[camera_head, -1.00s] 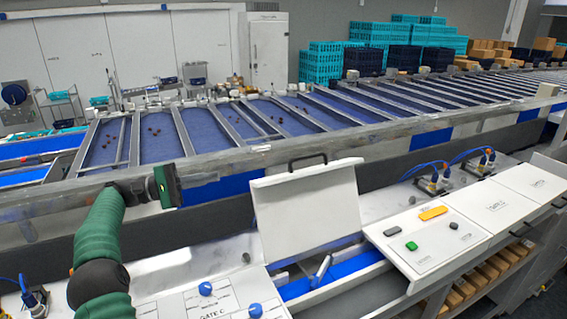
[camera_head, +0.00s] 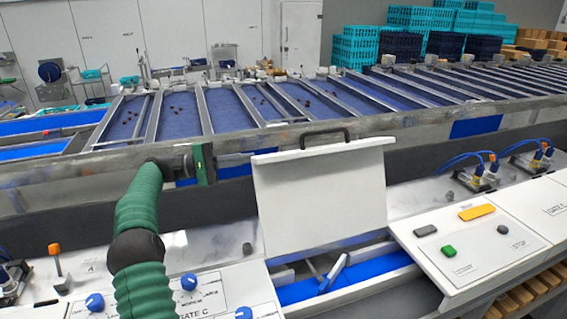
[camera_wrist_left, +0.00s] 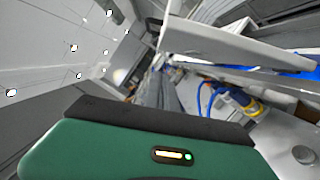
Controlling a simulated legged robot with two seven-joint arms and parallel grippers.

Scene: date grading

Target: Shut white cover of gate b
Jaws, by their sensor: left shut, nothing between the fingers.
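The white cover (camera_head: 320,200) stands raised, nearly upright, above an open channel with a blue bed (camera_head: 300,290). A dark handle (camera_head: 325,136) is on its top edge. My left gripper (camera_head: 206,164) is shut and empty. It is to the left of the cover, near handle height, and apart from it. In the left wrist view my green gripper body with its dark front bar (camera_wrist_left: 155,120) fills the lower part. A pale panel (camera_wrist_left: 235,45), apparently the cover, crosses the upper right there. My right gripper is out of view.
A control panel (camera_head: 465,245) with green, orange and grey buttons lies right of the channel. A Gate C panel with blue knobs (camera_head: 190,282) is at the lower left. Blue cables and connectors (camera_head: 480,168) rise at the right. A metal rail (camera_head: 420,122) runs behind the cover.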

